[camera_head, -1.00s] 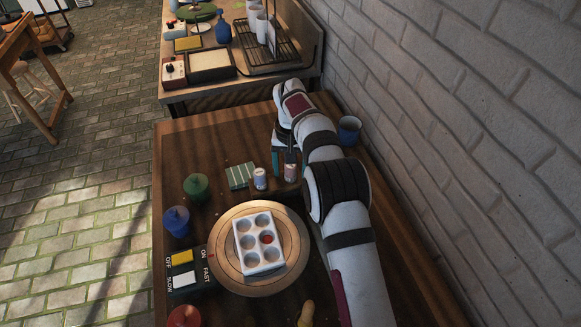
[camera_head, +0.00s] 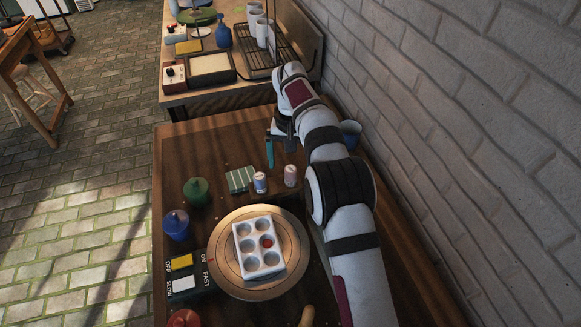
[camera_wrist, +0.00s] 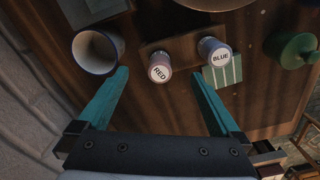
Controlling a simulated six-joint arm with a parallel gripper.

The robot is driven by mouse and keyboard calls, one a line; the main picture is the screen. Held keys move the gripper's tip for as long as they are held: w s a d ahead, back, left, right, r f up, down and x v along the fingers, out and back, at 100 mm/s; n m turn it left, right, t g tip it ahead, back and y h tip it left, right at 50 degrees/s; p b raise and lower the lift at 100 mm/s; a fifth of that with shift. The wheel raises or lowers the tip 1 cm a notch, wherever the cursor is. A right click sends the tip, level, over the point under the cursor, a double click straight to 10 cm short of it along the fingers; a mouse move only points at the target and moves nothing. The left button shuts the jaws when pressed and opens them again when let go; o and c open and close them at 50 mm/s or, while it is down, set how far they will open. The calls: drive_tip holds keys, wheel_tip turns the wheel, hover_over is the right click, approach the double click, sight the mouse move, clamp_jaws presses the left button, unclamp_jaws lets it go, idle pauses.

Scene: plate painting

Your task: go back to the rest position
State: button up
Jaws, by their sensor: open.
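My gripper (camera_wrist: 160,98) is open and empty in the wrist view, its two teal fingers spread wide. In the head view it hangs over the far part of the wooden table (camera_head: 185,150), partly hidden by my arm. Two small labelled cylinders stand just beyond the fingers: one marked RED (camera_wrist: 160,68) and one marked BLUE (camera_wrist: 214,50). They stand side by side in the head view too, the blue one (camera_head: 260,182) left of the red one (camera_head: 290,175). A blue cup (camera_head: 350,132) stands beside the wall, partly behind my arm.
Green (camera_head: 197,191), blue (camera_head: 176,224) and red (camera_head: 184,318) lidded pots stand left. A striped cloth (camera_head: 240,178) lies near the cylinders. The brick wall (camera_head: 450,150) runs along the right.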

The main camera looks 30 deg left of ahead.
drive_tip(key=shift+r, duration=1.2)
drive_tip(key=shift+d+r, duration=0.2)
drive_tip(key=shift+d, duration=0.05)
drive_tip(key=s+d+r+m, duration=0.2)
drive_tip(key=s+d+r, duration=0.15)
drive_tip(key=d, duration=0.35)
drive_tip(key=s+d+r+m+y, duration=0.1)
drive_tip(key=s+d+r, duration=0.2)
drive_tip(key=d+r, duration=0.35)
drive_tip(key=s+d+r+m, duration=0.2)
drive_tip(key=s+d+r, duration=0.1)
drive_tip(key=d, duration=0.6)
drive_tip(key=s+d+f+m, duration=0.2)
drive_tip(key=s+d, duration=0.2)
drive_tip(key=s, duration=0.6)
drive_tip(key=s+d+f+m, duration=0.3)
drive_tip(key=s+d, duration=0.2)
drive_tip(key=s, duration=0.5)
drive_tip(key=shift+s+f+y, duration=0.3)
drive_tip(key=shift+s+y, duration=0.05)
drive_tip(key=shift+y, duration=0.05)
